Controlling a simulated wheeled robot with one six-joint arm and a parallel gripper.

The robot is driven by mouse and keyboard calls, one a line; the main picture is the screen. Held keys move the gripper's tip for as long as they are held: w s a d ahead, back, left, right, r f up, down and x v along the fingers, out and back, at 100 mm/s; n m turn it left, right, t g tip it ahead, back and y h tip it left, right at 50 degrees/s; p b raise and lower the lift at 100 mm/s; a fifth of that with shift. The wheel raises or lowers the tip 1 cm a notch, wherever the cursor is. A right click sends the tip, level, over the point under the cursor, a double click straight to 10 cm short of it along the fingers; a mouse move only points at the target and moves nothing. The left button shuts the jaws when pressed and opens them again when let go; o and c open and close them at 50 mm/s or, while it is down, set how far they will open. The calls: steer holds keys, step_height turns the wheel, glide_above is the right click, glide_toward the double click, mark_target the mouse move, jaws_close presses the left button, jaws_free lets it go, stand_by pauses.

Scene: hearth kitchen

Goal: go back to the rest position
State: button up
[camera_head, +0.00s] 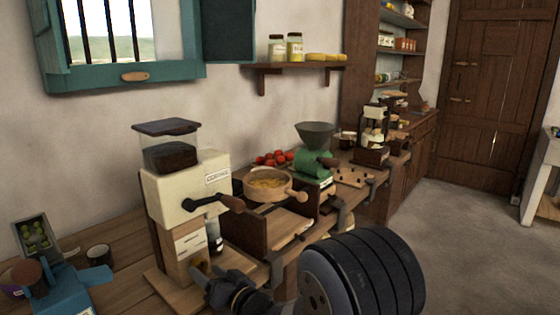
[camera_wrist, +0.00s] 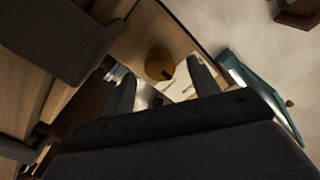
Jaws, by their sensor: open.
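My gripper (camera_head: 204,278) is low in the head view, in front of the wooden base of a cream coffee grinder (camera_head: 188,186). Part of it is dark against the bench, and I cannot tell if it touches the base. In the wrist view my gripper (camera_wrist: 163,84) has its two dark fingers spread apart. Nothing shows held between them. A round brown thing (camera_wrist: 158,64) and a pale surface lie beyond the fingers.
The wooden bench (camera_head: 120,270) holds a blue device (camera_head: 75,288), a wooden bowl (camera_head: 268,186), a green mill (camera_head: 316,160) and red fruit (camera_head: 274,158). A shelf (camera_head: 300,66) hangs above. Open floor (camera_head: 460,240) lies at the right.

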steer(key=v, duration=0.7)
steer(key=shift+s+d, duration=0.2)
steer(key=shift+d, duration=0.1)
